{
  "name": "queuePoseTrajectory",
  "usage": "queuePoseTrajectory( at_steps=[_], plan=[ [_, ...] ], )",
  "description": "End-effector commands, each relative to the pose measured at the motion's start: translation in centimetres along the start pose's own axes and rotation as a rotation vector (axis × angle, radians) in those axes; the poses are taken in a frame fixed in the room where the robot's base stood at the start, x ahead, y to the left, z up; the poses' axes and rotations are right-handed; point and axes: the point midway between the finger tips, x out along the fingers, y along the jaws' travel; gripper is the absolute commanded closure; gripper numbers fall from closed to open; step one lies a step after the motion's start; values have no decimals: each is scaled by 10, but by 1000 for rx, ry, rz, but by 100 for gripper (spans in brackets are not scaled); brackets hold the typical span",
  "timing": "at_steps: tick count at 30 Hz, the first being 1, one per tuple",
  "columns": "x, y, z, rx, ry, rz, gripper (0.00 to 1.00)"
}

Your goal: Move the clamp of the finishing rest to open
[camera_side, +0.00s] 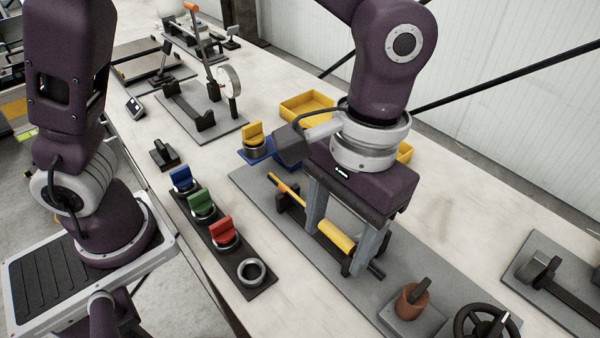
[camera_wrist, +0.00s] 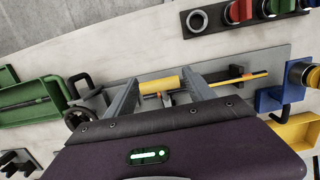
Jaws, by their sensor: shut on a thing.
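A long grey baseplate (camera_side: 255,195) carries a dark bar with a thin yellow rod (camera_side: 285,188) and a thicker yellow cylinder (camera_side: 338,238) in line. My gripper (camera_side: 332,252) is low over this assembly, pointing down. Its two grey fingers stand wide apart, one at each end of the yellow cylinder, and appear shut on it lengthwise. The wrist view shows the cylinder (camera_wrist: 160,86) between the fingertips (camera_wrist: 162,83), with the thin rod (camera_wrist: 235,80) running off to the right. I cannot tell which part is the finishing rest's clamp or how it is set; the fingers hide some of it.
A brown cylinder with a lever (camera_side: 411,300) and a black handwheel (camera_side: 485,322) stand near the plate's front right. A dark rack (camera_side: 240,268) with blue, green and red knobs lies left. A yellow tray (camera_side: 305,106) lies behind. Bench between rack and plate is clear.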

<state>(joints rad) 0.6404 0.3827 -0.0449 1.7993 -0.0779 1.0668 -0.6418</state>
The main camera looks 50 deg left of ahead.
Motion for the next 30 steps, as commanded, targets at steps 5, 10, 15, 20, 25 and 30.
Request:
queuePoseTrajectory(
  at_steps=[5,10,15,20,25,30],
  plan=[
    [-7,1,-6,-1,8,5,100],
    [-13,1,-10,-1,9,5,100],
    [-17,0,-13,-1,8,4,100],
    [-17,0,-13,-1,7,4,100],
    [-19,0,-14,-1,7,4,100],
    [-24,0,-20,-2,8,4,100]
  ],
)
